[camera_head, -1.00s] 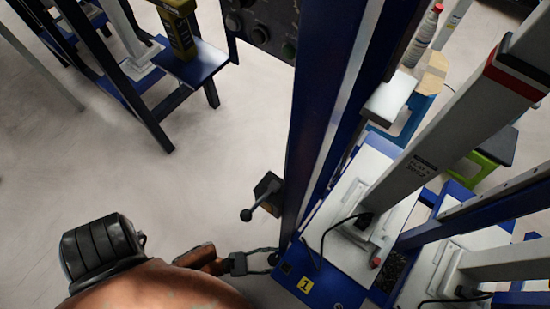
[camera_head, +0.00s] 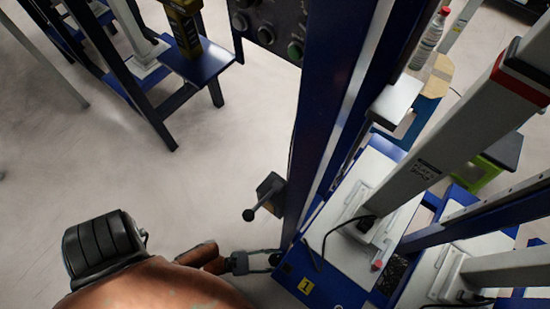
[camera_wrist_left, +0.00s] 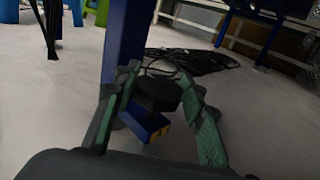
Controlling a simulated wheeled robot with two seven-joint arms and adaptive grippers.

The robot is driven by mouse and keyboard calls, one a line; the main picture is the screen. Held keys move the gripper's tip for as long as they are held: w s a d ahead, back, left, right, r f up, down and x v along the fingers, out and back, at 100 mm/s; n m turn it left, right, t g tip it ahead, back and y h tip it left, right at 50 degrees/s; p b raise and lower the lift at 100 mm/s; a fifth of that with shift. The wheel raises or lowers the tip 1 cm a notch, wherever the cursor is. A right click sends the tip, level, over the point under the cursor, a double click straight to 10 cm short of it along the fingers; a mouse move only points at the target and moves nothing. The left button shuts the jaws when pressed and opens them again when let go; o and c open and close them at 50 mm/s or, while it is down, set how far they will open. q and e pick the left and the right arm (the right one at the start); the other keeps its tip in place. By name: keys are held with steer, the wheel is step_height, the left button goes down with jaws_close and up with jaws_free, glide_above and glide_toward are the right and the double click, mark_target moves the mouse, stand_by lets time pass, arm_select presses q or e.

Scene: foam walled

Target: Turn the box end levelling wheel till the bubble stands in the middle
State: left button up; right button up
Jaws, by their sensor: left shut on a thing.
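My left gripper (camera_head: 262,262) reaches in from the lower left and is shut at the near end of a blue box (camera_head: 335,292) with a yellow "1" label. In the left wrist view, a dark block-like part (camera_wrist_left: 158,94), which may be the levelling wheel, shows between the green-padded fingers (camera_wrist_left: 165,110). Below it is a blue piece (camera_wrist_left: 145,127) with a yellow mark. In the head view the gripped part is mostly hidden by the fingers. I cannot make out the bubble in either view. My right gripper is not in view.
A blue upright post (camera_head: 318,125) stands just behind the gripper, with a black ball-knob lever (camera_head: 262,203) on its left side. A grey column (camera_head: 440,150) rises from the white plate on the right. Open floor (camera_head: 120,165) lies to the left. A dark cable heap (camera_wrist_left: 195,60) shows behind.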

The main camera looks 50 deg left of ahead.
mark_target(275, 260)
arm_select(q)
steer(key=shift+m+g+h, duration=0.3)
steer(key=shift+h, duration=0.1)
steer(key=m+g+h, duration=0.2)
steer(key=h, duration=0.1)
steer(key=shift+w+m+g, duration=0.1)
steer(key=shift+m+g, duration=0.3)
steer(key=shift+m+g+h, duration=1.8)
steer(key=shift+m+g, duration=0.1)
steer(key=shift+g, duration=0.5)
steer(key=shift+g, duration=0.3)
steer(key=o, duration=0.9)
steer(key=shift+r, duration=0.15)
steer(key=shift+r, duration=4.85)
